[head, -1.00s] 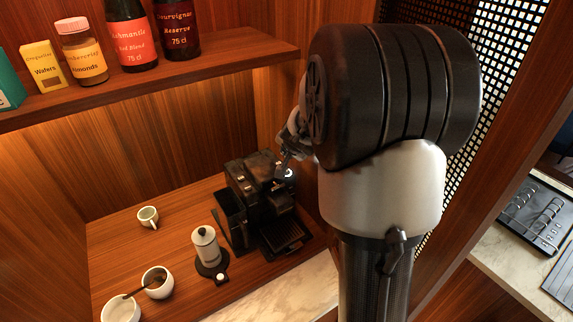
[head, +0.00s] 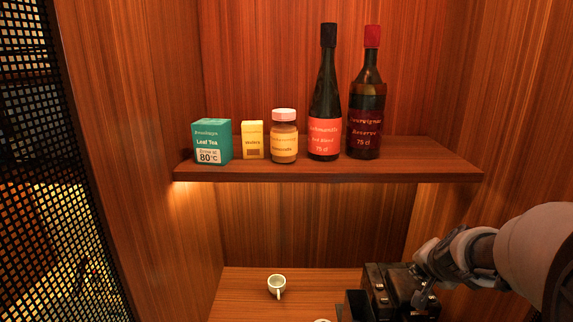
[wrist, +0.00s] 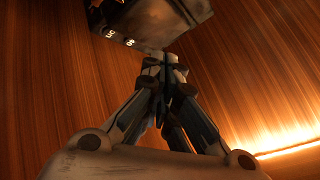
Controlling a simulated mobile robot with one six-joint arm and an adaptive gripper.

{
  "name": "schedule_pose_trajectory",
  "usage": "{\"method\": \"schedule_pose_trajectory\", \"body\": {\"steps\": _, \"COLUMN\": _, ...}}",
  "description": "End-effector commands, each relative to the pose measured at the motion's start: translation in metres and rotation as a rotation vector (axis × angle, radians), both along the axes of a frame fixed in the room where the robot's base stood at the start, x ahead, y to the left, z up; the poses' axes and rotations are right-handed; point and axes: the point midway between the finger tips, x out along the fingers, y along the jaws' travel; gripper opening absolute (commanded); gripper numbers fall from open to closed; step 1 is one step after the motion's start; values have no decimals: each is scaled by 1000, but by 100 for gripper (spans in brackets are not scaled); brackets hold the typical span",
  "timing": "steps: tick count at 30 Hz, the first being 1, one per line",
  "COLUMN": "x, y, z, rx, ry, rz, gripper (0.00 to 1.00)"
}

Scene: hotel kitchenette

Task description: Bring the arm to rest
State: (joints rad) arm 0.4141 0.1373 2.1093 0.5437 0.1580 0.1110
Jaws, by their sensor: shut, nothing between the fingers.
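My gripper (wrist: 165,62) is shut and empty, its fingertips together in the wrist view. It points at the dark coffee machine, whose lower edge (wrist: 155,20) shows at the top there. In the head view my gripper (head: 424,285) is at the lower right, at the right side of the black coffee machine (head: 380,290). I cannot tell whether it touches the machine. My arm comes in from the right edge, and most of it is out of the picture.
Above the counter (head: 240,285) a wooden shelf (head: 330,174) holds a tea box (head: 211,142), a wafers box (head: 252,140), a jar (head: 284,138) and two bottles (head: 325,105) (head: 366,105). A white cup (head: 276,285) stands on the counter. A wood wall closes the right side.

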Motion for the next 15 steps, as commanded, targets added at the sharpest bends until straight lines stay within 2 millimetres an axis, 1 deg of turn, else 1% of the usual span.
{"method": "schedule_pose_trajectory", "body": {"steps": 1, "x": -11, "y": 29, "z": 5, "rx": -13, "ry": 11, "rz": 80, "gripper": 0}}
{"method": "schedule_pose_trajectory", "body": {"steps": 2, "x": -19, "y": 44, "z": 8, "rx": -21, "ry": 24, "rz": 127, "gripper": 0}}
{"method": "schedule_pose_trajectory", "body": {"steps": 3, "x": -31, "y": 64, "z": 10, "rx": -34, "ry": 42, "rz": 188, "gripper": 0}}
{"method": "schedule_pose_trajectory", "body": {"steps": 5, "x": -51, "y": 91, "z": 12, "rx": -54, "ry": 72, "rz": 276, "gripper": 0}}
{"method": "schedule_pose_trajectory", "body": {"steps": 6, "x": -65, "y": 107, "z": 13, "rx": -70, "ry": 91, "rz": 334, "gripper": 0}}
{"method": "schedule_pose_trajectory", "body": {"steps": 8, "x": -88, "y": 129, "z": 12, "rx": -95, "ry": 123, "rz": 417, "gripper": 0}}
{"method": "schedule_pose_trajectory", "body": {"steps": 9, "x": -105, "y": 142, "z": 10, "rx": -113, "ry": 146, "rz": 470, "gripper": 0}}
{"method": "schedule_pose_trajectory", "body": {"steps": 11, "x": -131, "y": 159, "z": 6, "rx": -143, "ry": 179, "rz": 546, "gripper": 0}}
{"method": "schedule_pose_trajectory", "body": {"steps": 12, "x": -149, "y": 169, "z": 2, "rx": -165, "ry": 202, "rz": 595, "gripper": 0}}
{"method": "schedule_pose_trajectory", "body": {"steps": 14, "x": -176, "y": 180, "z": -4, "rx": -199, "ry": 237, "rz": 663, "gripper": 0}}
{"method": "schedule_pose_trajectory", "body": {"steps": 15, "x": -193, "y": 186, "z": -9, "rx": -221, "ry": 261, "rz": 706, "gripper": 0}}
